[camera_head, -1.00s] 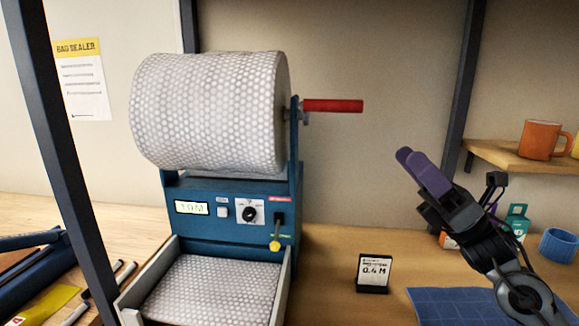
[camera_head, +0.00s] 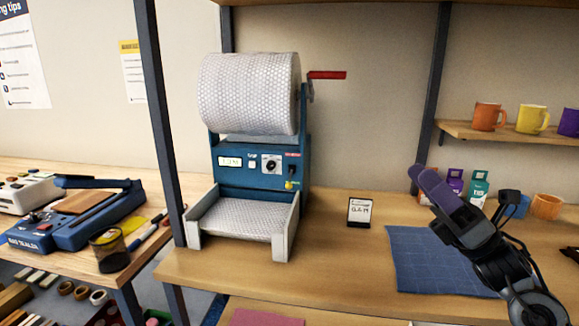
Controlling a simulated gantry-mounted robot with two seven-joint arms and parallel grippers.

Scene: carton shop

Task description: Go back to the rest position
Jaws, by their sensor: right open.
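My right gripper (camera_head: 430,184) has purple fingers and reaches in from the lower right, above the wooden bench and the blue cutting mat (camera_head: 440,262). It is open and holds nothing that I can see. A blue bubble-wrap dispenser (camera_head: 262,165) stands on the bench to its left, clear of the gripper. Its roll (camera_head: 248,94) is on top, with a red crank handle (camera_head: 327,75) on the right side. A sheet of bubble wrap (camera_head: 236,217) lies in the front tray. My left gripper is out of the picture.
A small sign (camera_head: 360,211) stands between dispenser and mat. Small boxes (camera_head: 478,187) and an orange cup (camera_head: 546,206) are behind my gripper. Mugs (camera_head: 487,117) stand on a shelf at upper right. A blue bag sealer (camera_head: 75,222) is on the left bench, beyond a dark post (camera_head: 160,120).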

